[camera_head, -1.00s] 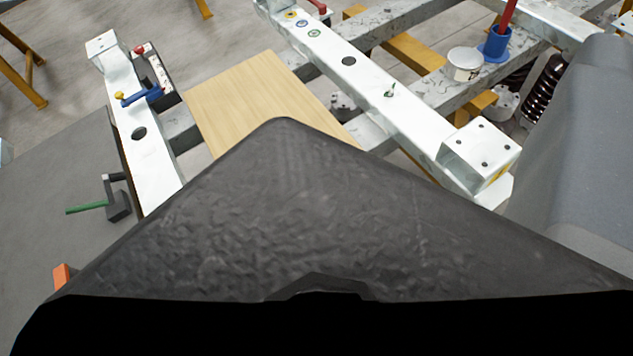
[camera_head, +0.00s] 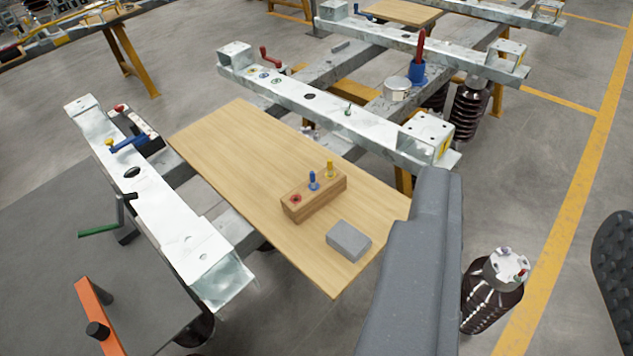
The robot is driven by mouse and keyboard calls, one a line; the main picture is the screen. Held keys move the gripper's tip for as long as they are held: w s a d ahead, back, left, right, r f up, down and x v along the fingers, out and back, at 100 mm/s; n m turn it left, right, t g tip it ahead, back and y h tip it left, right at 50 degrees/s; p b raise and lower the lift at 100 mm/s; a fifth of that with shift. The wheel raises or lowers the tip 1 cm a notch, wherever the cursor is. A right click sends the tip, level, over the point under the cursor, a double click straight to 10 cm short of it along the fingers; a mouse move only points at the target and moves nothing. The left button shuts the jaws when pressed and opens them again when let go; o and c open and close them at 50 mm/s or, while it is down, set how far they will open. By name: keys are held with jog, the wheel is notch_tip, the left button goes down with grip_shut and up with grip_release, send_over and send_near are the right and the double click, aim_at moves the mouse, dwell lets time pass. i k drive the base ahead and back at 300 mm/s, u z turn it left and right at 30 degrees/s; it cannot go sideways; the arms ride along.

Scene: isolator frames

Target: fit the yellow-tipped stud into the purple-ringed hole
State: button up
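The yellow-tipped stud (camera_head: 330,169) stands upright in a wooden block (camera_head: 316,197), beside a blue-tipped stud (camera_head: 314,180). A red-marked spot shows at the block's near-left end. The block sits on a light wooden board. Small coloured rings lie along the top of the white beam behind the board. The middle one (camera_head: 263,75) looks blue or purple; it is too small to tell. A green ring (camera_head: 276,80) is to its right and another small ring to its left. My gripper is not in view.
A grey box (camera_head: 349,241) lies on the wooden board (camera_head: 225,135), whose left part is clear. A second white beam (camera_head: 150,190) runs at left. My grey arm link covers the lower right.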

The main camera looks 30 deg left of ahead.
aim_at(489, 289)
jog(key=u, duration=0.5)
jog(key=i, duration=1)
jog(key=z, duration=0.05)
